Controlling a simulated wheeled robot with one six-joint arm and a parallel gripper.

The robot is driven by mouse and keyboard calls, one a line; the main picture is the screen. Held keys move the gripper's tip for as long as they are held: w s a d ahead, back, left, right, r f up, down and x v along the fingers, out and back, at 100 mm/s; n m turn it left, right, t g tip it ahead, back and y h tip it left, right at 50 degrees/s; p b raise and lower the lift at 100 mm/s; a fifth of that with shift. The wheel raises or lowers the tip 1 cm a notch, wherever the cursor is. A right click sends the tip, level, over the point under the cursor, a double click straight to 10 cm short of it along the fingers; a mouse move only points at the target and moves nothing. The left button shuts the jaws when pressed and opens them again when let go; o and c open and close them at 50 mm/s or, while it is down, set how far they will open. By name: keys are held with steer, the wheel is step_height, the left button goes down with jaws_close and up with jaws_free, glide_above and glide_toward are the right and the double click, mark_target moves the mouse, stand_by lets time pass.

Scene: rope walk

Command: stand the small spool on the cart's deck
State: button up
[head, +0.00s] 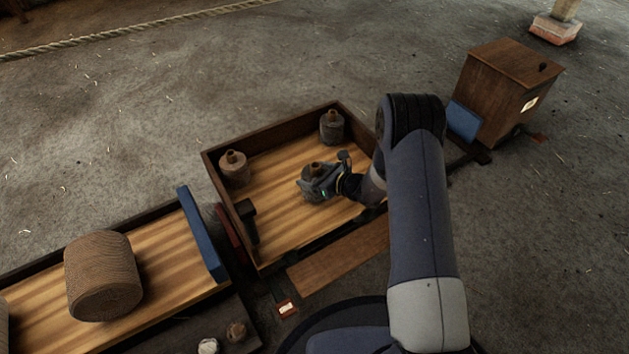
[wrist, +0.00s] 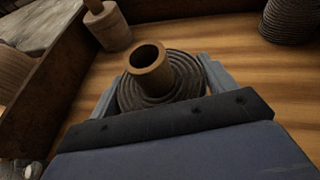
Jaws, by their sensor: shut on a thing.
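My gripper (head: 322,184) is shut on a small spool (head: 313,169), a grey rope coil with a brown wooden core. In the wrist view the spool (wrist: 152,68) sits between the two fingers with its core upward, roughly upright. It is over the striped wooden deck (head: 285,222) of the middle cart, inside its low walls. The deck (wrist: 225,42) also shows behind the spool in the wrist view. The spool's underside is hidden, so I cannot tell whether it touches the deck.
Two other spools stand on this deck, at the left corner (head: 234,168) and back right (head: 332,127). A cart at left bears a large rope spool (head: 103,276) and has a blue end board (head: 202,234). A wooden box (head: 503,92) stands at right. Bare deck lies around my gripper.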

steer(key=shift+f, duration=0.65)
steer(key=shift+f, duration=0.1)
steer(key=o, duration=1.2)
steer(key=shift+f, duration=0.1)
steer(key=shift+c, duration=0.2)
steer(key=shift+s+d+r, duration=0.15)
steer(key=shift+d+r, duration=0.15)
steer(key=shift+r, duration=0.1)
steer(key=p+v, duration=0.4)
steer(key=v, duration=0.7)
steer(key=shift+s, duration=0.15)
